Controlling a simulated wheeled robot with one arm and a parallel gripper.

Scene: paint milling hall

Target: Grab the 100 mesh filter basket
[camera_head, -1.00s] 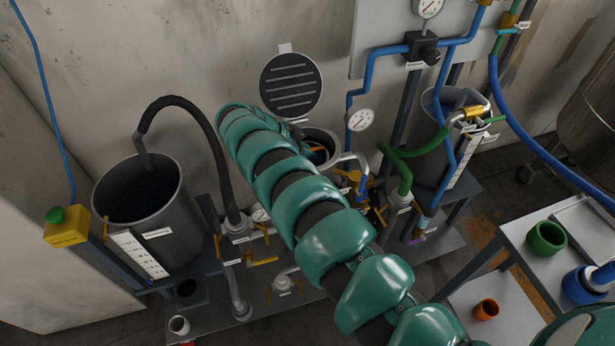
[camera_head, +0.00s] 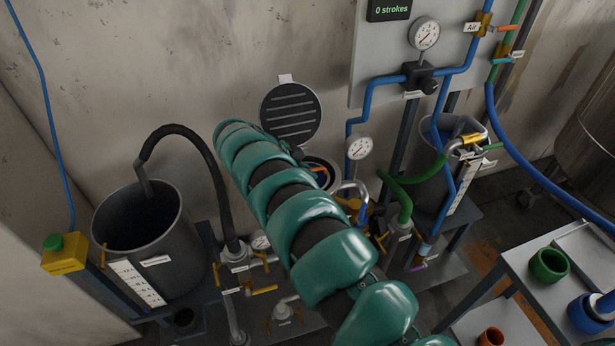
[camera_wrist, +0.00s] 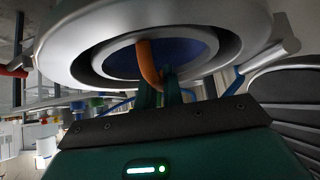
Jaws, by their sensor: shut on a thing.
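A round filter housing (camera_head: 333,185) stands open against the wall, its opening partly hidden behind my arm. An orange bail handle (camera_head: 318,169) and a blue inside show in it; I take this as the filter basket, but no mesh number is legible. In the wrist view the pale housing rim (camera_wrist: 75,45) surrounds the blue basket inside (camera_wrist: 190,52) and the orange handle (camera_wrist: 149,62). My gripper (camera_wrist: 160,84) is shut on the handle's end, and the basket appears still within the housing ring. My arm hides the gripper in the head view.
The slatted round lid (camera_head: 291,113) stands open behind the housing. A gauge (camera_head: 359,147), blue pipes and a green hose crowd its right. A grey tank (camera_head: 140,235) with a black hose stands left. A table at right holds a green cup (camera_head: 549,266) and a blue one (camera_head: 585,315).

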